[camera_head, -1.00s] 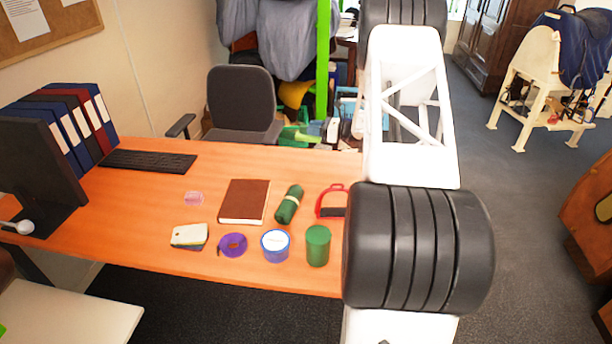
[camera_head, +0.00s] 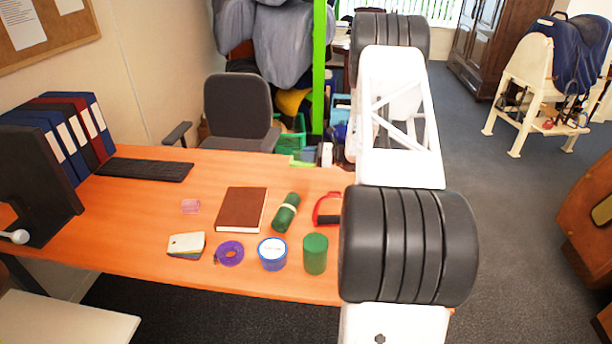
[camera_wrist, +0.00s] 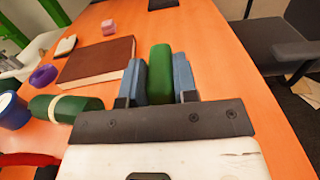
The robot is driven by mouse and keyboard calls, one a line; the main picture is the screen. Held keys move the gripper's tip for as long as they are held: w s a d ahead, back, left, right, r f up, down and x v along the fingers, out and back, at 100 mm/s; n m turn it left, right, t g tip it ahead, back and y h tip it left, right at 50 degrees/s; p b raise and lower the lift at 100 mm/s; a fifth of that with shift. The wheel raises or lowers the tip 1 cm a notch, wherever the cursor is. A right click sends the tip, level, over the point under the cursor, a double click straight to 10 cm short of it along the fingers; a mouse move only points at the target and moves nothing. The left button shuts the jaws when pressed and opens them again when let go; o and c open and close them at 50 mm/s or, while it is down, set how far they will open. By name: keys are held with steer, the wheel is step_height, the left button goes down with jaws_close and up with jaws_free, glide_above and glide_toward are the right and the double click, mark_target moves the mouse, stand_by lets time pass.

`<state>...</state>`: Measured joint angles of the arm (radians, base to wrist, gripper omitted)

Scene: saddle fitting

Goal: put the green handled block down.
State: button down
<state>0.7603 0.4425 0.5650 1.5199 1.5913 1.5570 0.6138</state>
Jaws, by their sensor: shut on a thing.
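The green handled block (camera_wrist: 160,73) stands between the two blue-grey fingers of my gripper (camera_wrist: 158,80) in the wrist view. My gripper is shut on it. Only its rounded green upper part shows; its handle cannot be made out. The orange table (camera_wrist: 205,50) lies beyond the fingers. I cannot tell whether the block touches the table. In the head view, my arm hides the gripper and the block, and covers the right end of the table (camera_head: 130,225).
The brown book (camera_wrist: 97,62) and green roll (camera_wrist: 72,108) lie left of the gripper in the wrist view. The head view also shows a red stirrup-shaped item (camera_head: 318,210), green cylinder (camera_head: 315,254), blue tin (camera_head: 272,256) and purple ring (camera_head: 229,253). An office chair (camera_head: 238,108) stands behind the table.

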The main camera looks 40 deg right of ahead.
mark_target(307, 164)
steer(key=shift+f, duration=2.15)
steer(key=shift+f, duration=0.1)
steer(key=shift+f, duration=1.8)
steer(key=shift+f, duration=0.1)
steer(key=c, duration=0.9)
jaws_free()
steer(key=v, duration=1.2)
